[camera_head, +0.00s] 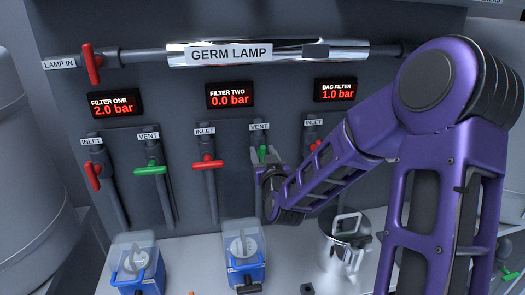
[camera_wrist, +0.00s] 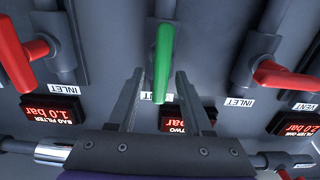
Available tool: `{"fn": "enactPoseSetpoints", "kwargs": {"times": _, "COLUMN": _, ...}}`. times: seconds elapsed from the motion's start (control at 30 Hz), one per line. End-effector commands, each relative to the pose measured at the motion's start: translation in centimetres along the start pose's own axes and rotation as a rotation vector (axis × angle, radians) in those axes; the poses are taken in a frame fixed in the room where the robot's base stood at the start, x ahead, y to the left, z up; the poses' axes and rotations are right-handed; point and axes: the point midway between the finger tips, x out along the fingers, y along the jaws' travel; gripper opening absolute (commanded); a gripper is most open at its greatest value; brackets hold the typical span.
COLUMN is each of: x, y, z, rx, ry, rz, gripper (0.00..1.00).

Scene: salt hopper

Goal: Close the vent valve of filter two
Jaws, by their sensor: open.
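The vent valve of filter two has a green handle (camera_head: 262,153) that stands upright, in line with its pipe, under a VENT label (camera_head: 259,127). My gripper (camera_head: 268,168) is at this handle and hides its lower part in the head view. In the wrist view, which is upside down, the green handle (camera_wrist: 163,62) lies between the two fingers of my open gripper (camera_wrist: 161,80). A gap shows on both sides of the handle, and I see no contact. The filter two display (camera_head: 231,95) reads 0.0 bar.
Filter two's red inlet handle (camera_head: 207,164) is crosswise, left of my gripper. Filter one's green vent handle (camera_head: 150,169) is also crosswise. The bag filter's red inlet handle (camera_head: 315,146) is close on the right. Blue-based filter units (camera_head: 245,257) and a metal pot (camera_head: 348,245) stand below.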

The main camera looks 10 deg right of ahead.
Motion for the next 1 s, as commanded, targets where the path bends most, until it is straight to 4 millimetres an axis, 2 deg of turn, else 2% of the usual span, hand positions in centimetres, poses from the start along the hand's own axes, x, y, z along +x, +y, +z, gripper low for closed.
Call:
{"fn": "enactPoseSetpoints", "kwargs": {"times": 0.17, "x": 0.00, "y": 0.01, "z": 0.01, "rx": 0.000, "ry": 0.000, "rz": 0.000, "gripper": 0.48}}
{"fn": "enactPoseSetpoints", "kwargs": {"times": 0.43, "x": 0.01, "y": 0.02, "z": -0.01, "rx": 0.000, "ry": 0.000, "rz": 0.000, "gripper": 0.00}}
{"fn": "enactPoseSetpoints", "kwargs": {"times": 0.77, "x": 0.02, "y": 0.02, "z": -0.01, "rx": 0.004, "ry": 0.001, "rz": 0.000, "gripper": 0.00}}
{"fn": "enactPoseSetpoints", "kwargs": {"times": 1.0, "x": 0.03, "y": 0.18, "z": 0.01, "rx": 0.067, "ry": 0.003, "rz": 0.001, "gripper": 0.00}}
